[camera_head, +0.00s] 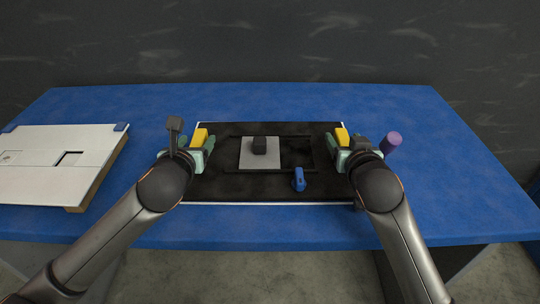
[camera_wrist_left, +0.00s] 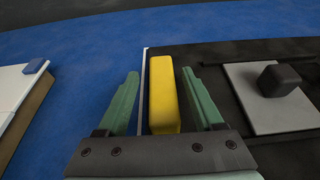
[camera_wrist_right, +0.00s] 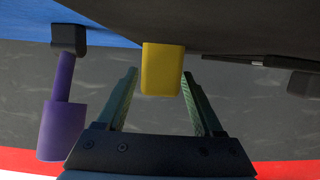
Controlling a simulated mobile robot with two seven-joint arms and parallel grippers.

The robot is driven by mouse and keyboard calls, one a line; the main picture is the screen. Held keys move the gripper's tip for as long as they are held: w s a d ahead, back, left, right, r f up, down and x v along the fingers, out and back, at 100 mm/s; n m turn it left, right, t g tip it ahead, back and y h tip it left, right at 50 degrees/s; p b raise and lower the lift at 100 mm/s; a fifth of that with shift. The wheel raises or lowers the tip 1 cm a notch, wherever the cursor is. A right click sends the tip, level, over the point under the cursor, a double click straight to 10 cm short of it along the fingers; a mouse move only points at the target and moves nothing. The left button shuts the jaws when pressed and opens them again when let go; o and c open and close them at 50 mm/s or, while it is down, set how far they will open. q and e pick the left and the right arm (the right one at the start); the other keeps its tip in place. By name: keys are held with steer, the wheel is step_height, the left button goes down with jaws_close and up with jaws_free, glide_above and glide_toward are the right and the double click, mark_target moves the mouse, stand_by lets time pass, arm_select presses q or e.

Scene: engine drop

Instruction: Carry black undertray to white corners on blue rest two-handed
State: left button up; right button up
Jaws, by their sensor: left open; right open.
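The black undertray (camera_head: 225,186) lies on the blue surface (camera_head: 250,98), with a thin white line along parts of its edges. It has a yellow handle at its left end (camera_head: 199,138) and another at its right end (camera_head: 342,136). My left gripper (camera_head: 196,150) is open, and its green fingers stand either side of the left yellow handle (camera_wrist_left: 163,95) in the left wrist view. My right gripper (camera_head: 347,150) is open at the right yellow handle (camera_wrist_right: 161,70), which shows between and beyond its fingertips in the right wrist view. Contact cannot be told.
A grey plate (camera_head: 270,160) with a black knob (camera_head: 259,145) and a small blue piece (camera_head: 298,180) sit on the undertray. A white panel (camera_head: 40,180) on a wooden base lies at the left. A purple cylinder (camera_head: 391,142) stands beside my right gripper. The far right blue surface is clear.

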arm_select(q)
steer(key=v, duration=0.8)
steer(key=shift+s+a, duration=0.1)
arm_select(e)
steer(key=f, duration=0.3)
steer(key=shift+s+a+g, duration=0.15)
steer(key=shift+s+g, duration=0.1)
steer(key=shift+g, duration=0.15)
arm_select(q)
steer(key=shift+f, duration=0.15)
arm_select(e)
steer(key=shift+s+r, duration=0.25)
steer(key=shift+s, duration=0.15)
steer(key=shift+t, duration=0.3)
steer(key=s+r, duration=0.1)
steer(key=s, duration=0.1)
steer(key=s+r, duration=0.3)
steer(key=s, duration=0.1)
steer(key=shift+s+r, duration=0.2)
steer(key=shift+r, duration=0.2)
arm_select(q)
steer(key=o, duration=0.5)
arm_select(e)
steer(key=o, duration=0.5)
